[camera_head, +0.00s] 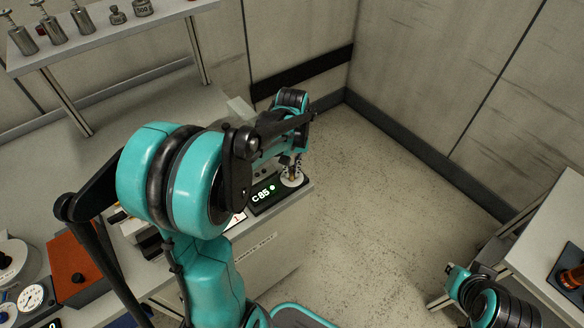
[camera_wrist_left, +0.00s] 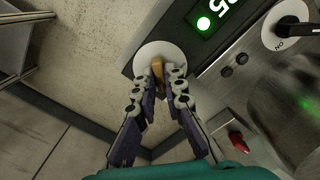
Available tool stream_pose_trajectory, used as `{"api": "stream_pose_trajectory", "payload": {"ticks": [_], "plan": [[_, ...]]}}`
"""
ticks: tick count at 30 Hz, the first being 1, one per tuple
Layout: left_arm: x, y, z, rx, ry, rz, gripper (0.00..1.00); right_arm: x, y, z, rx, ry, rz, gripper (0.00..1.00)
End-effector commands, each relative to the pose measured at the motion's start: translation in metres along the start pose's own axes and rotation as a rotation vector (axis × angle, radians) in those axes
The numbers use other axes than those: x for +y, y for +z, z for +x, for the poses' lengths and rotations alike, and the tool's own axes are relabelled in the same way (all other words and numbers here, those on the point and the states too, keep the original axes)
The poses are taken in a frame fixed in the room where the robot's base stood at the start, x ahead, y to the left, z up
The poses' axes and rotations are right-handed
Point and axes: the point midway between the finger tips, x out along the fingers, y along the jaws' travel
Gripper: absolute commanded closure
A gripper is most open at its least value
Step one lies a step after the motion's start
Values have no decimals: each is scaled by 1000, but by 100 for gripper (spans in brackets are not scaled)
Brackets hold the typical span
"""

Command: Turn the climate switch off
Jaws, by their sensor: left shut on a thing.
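My left gripper (camera_head: 292,172) is at the right end of the bench, at a white round dial (camera_head: 291,180) beside a dark display (camera_head: 265,196) that reads "C85" with a green light. In the left wrist view my left gripper (camera_wrist_left: 168,78) is shut on a brass-coloured knob (camera_wrist_left: 157,65) in the middle of the white dial (camera_wrist_left: 143,53). The fingers hide part of the knob. A second white dial (camera_wrist_left: 271,40) with a black lever, marked "NO" or "ON" upside down, sits at the upper right of that view. I cannot tell which one is the climate switch.
An orange-brown box (camera_head: 76,268) and a round gauge (camera_head: 31,298) are at the left of the bench. A shelf (camera_head: 100,40) with metal weights stands behind. A red part (camera_wrist_left: 239,144) shows in the left wrist view. The floor (camera_head: 385,210) to the right is clear.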

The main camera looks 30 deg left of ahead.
Motion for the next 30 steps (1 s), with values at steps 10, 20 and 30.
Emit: {"api": "stream_pose_trajectory", "payload": {"ticks": [10,20,30], "plan": [[0,0,-1,0,0,-284,100,0,-6,-9,0,0,0,100],[0,0,-1,0,0,-524,100,0,-10,-13,0,0,0,100],[0,0,0,0,0,-648,100,0,-11,-15,0,0,0,100]]}}
